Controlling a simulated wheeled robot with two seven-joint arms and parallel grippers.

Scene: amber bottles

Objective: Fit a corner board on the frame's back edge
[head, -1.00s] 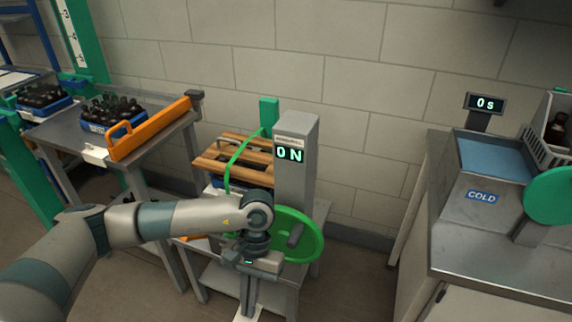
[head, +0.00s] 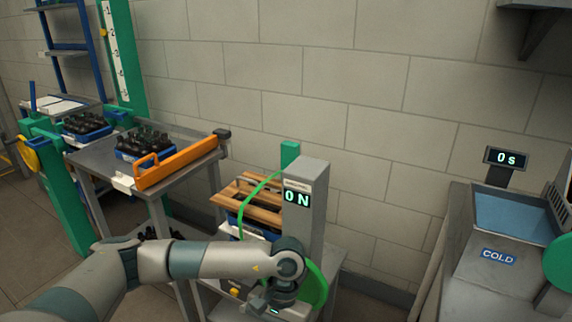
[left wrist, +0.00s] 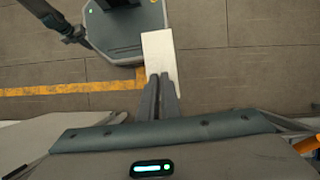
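A pale, flat board (left wrist: 161,58), seemingly the corner board, sticks out beyond the fingertips of my left gripper (left wrist: 161,82) in the left wrist view. The two fingers are close together on its near end, and the board hangs over the floor. In the head view my left arm reaches in front of the strapping stand, and the fingers are cut off by the bottom edge. A wooden slatted frame (head: 262,196) lies on top of a blue crate on the stand, behind my arm. Its back edge is partly hidden by the green arch and grey post.
A table (head: 95,158) with bottle crates (head: 143,158) and an orange rail (head: 178,163) is at left. The cold basin (head: 510,215) is at right.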

